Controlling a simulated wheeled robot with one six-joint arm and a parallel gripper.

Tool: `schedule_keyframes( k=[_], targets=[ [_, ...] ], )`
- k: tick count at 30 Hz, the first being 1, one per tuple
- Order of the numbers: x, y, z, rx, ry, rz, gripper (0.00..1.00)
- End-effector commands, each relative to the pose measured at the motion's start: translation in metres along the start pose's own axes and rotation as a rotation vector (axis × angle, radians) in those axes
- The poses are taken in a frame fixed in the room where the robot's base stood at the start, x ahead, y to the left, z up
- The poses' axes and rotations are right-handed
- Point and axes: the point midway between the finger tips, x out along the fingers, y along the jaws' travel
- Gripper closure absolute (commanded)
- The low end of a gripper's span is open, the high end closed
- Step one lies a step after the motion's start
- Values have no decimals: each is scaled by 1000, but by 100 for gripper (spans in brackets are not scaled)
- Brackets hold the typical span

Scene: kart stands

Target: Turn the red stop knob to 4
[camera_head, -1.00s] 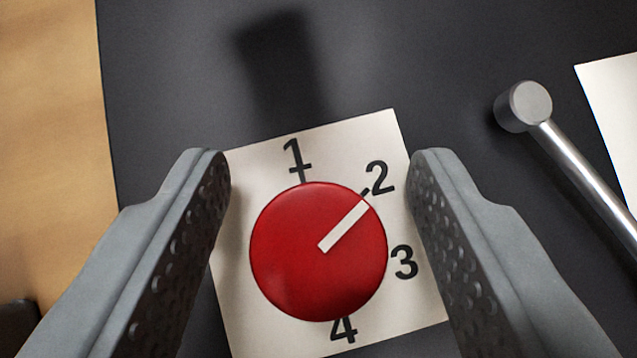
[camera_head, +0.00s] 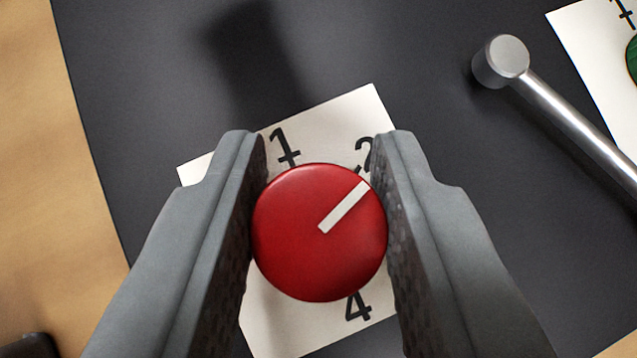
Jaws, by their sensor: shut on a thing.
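The red stop knob (camera_head: 305,255) is a round red disc with a white pointer line (camera_head: 344,207). It sits on a white dial plate (camera_head: 275,325) printed with black numbers. The pointer aims to the upper right, at the 2, which is partly covered by the right finger. The 1 shows at the upper left and the 4 below the knob. The 3 is hidden behind the right finger. My gripper (camera_head: 318,228) is shut on the knob, with one finger against its left side and one against its right.
A metal lever (camera_head: 570,125) with a round end lies to the right on the dark panel (camera_head: 330,50). Another white plate (camera_head: 590,50) with a green knob (camera_head: 632,58) is cut off at the upper right. A wooden surface (camera_head: 40,180) is at the left.

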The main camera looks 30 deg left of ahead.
Motion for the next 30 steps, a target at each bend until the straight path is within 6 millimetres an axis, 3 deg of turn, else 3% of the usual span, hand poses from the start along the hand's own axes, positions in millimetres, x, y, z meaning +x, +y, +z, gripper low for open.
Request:
schedule_keyframes(
  k=[30],
  targets=[
    [1,0,0,364,-2,368,94]
  ],
)
